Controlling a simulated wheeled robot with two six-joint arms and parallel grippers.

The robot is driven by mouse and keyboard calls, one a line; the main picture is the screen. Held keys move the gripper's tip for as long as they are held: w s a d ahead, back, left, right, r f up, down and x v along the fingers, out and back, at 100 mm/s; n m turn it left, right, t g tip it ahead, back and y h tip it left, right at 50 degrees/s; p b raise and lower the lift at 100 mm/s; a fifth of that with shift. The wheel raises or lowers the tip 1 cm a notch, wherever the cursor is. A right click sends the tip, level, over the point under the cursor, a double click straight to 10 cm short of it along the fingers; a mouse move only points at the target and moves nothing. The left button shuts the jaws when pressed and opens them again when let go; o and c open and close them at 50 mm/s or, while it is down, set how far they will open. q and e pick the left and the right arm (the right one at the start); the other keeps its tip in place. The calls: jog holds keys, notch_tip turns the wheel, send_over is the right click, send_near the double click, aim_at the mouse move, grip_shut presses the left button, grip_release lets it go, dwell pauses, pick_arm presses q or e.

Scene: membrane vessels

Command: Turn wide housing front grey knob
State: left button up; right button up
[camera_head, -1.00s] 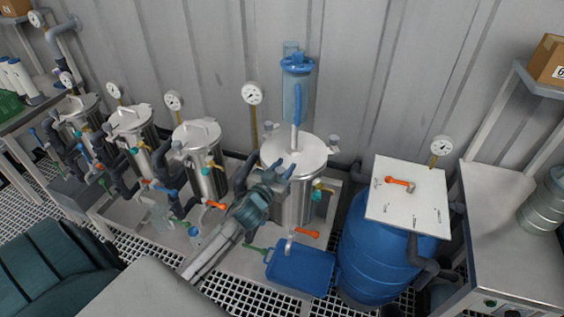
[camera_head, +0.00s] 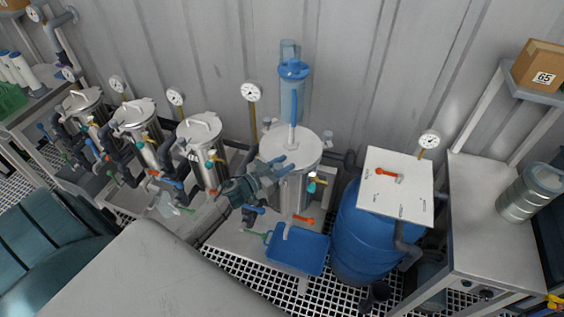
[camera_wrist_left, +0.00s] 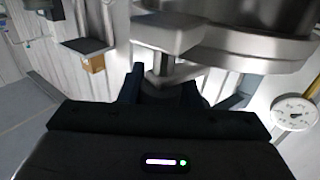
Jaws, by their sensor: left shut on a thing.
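The wide housing (camera_head: 290,148) is the large steel vessel in the middle of the head view. It has a flat lid, and its steel side also fills the top of the left wrist view (camera_wrist_left: 235,45). My left gripper (camera_head: 279,168) is at the housing's front, just below the lid. In the left wrist view its dark fingers (camera_wrist_left: 161,90) are closed around a grey knob (camera_wrist_left: 160,78) under a steel clamp piece. The knob is mostly hidden by the fingers and is not clear in the head view. My right gripper is not in view.
A blue tray (camera_head: 297,250) lies below the housing, with an orange-handled valve (camera_head: 303,219) above it. A blue barrel (camera_head: 362,235) with a white board stands to the right. Narrower steel vessels (camera_head: 203,150) stand to the left. A pressure gauge (camera_head: 251,92) rises behind.

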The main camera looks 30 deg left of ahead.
pick_arm(q)
jog(key=shift+s+d+m+g+h+b, duration=0.15)
jog(key=shift+m+g+h+b, duration=0.1)
jog(key=shift+m+g+h, duration=0.85)
jog(key=shift+w+d+m+g+h+b, duration=0.15)
jog(key=shift+m+g+h, duration=0.55)
jog(key=shift+m+h, duration=0.8)
jog(key=shift+s+h, duration=0.2)
jog(key=shift+h, duration=0.4)
jog(key=o, duration=1)
jog(key=shift+c, duration=0.2)
jog(key=b+v, duration=0.4)
jog(key=v, duration=0.6)
jog(key=shift+s+a+b, duration=0.2)
jog(key=shift+a+b, duration=0.05)
jog(key=shift+b, duration=0.1)
jog(key=shift+r, duration=0.1)
